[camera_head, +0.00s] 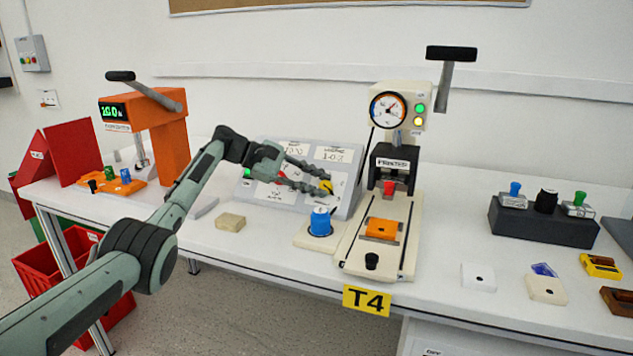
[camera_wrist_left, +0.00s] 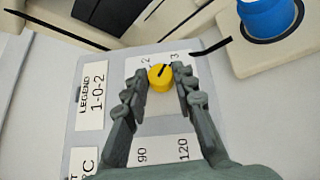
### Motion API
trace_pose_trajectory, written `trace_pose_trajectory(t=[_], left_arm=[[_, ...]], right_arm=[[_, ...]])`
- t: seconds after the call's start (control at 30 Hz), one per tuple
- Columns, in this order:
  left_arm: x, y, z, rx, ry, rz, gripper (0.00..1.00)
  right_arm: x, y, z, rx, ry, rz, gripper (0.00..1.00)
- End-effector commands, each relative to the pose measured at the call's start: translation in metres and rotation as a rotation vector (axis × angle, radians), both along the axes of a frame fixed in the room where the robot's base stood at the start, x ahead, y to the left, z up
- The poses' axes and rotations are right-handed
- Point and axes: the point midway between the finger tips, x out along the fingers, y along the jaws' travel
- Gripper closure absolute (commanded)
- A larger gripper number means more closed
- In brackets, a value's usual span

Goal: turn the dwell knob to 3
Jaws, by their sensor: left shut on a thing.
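The yellow dwell knob (camera_head: 327,186) sits on the lower right of the sloped grey control panel (camera_head: 253,160). It also shows in the left wrist view (camera_wrist_left: 160,80), with a dark pointer line on its top and the printed marks 2 and 3 close by. The line slants toward the 3 side, but its exact setting is hard to read. My left gripper (camera_wrist_left: 162,84) has one finger on each side of the knob and is shut on it. In the head view, my left gripper (camera_head: 322,184) reaches across the panel from the left. My right gripper is not in view.
A blue cylinder (camera_head: 320,221) stands just in front of the knob. The cream press (camera_head: 352,258) with its gauge stands right of the panel. A tan block (camera_head: 230,221) lies front left, and an orange press (camera_head: 170,135) stands further left.

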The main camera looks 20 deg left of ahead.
Motion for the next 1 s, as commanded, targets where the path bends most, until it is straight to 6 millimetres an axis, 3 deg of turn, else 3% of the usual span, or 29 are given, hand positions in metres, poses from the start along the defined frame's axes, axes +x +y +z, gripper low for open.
trace_pose_trajectory(t=[0.2,0.23,0.4,0.77,1.0], left_arm=[[0.0,0.0,-0.001,0.002,0.002,0.0,1.0],[0.0,0.0,-0.002,0.002,0.002,0.0,0.71],[0.0,0.0,-0.001,0.002,0.001,0.001,0.53],[-0.002,0.006,0.002,0.001,0.0,0.002,0.53],[-0.017,0.042,0.022,0.001,-0.001,0.005,0.53]], right_arm=[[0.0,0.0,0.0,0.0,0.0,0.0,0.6],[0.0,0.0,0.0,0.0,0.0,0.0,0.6],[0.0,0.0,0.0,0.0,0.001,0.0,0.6],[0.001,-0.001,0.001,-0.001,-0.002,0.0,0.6],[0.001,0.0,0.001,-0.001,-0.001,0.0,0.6]])
